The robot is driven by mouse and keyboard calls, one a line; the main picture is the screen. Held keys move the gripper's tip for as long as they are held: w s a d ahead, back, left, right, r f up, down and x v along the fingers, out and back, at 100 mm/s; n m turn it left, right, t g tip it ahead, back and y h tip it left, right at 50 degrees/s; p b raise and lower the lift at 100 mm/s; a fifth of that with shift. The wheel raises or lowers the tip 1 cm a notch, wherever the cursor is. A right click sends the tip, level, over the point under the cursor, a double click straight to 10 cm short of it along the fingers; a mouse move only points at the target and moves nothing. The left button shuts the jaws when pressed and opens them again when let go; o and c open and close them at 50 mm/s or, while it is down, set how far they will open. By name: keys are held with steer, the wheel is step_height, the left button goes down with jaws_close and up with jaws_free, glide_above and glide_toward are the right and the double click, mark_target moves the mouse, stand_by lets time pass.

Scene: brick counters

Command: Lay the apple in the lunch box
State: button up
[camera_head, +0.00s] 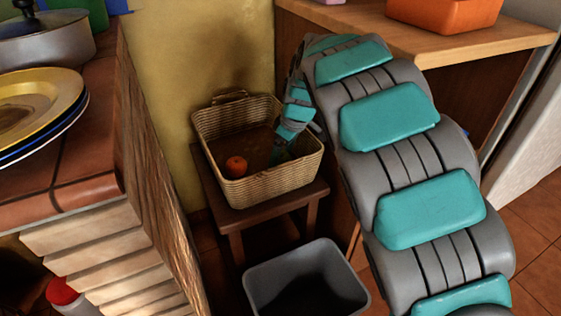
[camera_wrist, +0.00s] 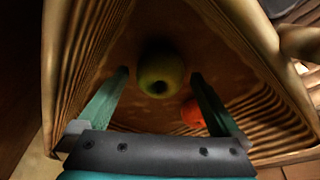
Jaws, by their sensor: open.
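A yellow-green apple (camera_wrist: 160,74) lies on the floor of a wicker basket (camera_wrist: 260,70) in the wrist view. My gripper (camera_wrist: 159,82) is open, reaching down into the basket with one finger on either side of the apple in the picture. I cannot tell whether the fingers touch it. In the head view my arm hides the apple. An orange box (camera_head: 447,14), cut off by the top edge of the head view, stands on the wooden counter at the top right; it may be the lunch box.
An orange-red fruit (camera_wrist: 191,113) lies in the basket near the right finger; it also shows in the head view (camera_head: 236,166). The basket's walls surround my gripper. The basket sits on a small stool (camera_head: 236,218). A grey bin (camera_head: 262,290) stands in front.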

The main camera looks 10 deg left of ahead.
steer(key=shift+a+f, duration=0.1)
steer(key=shift+f, duration=0.4)
steer(key=shift+c, duration=0.4)
steer(key=shift+r, duration=0.1)
steer(key=c, duration=1.5)
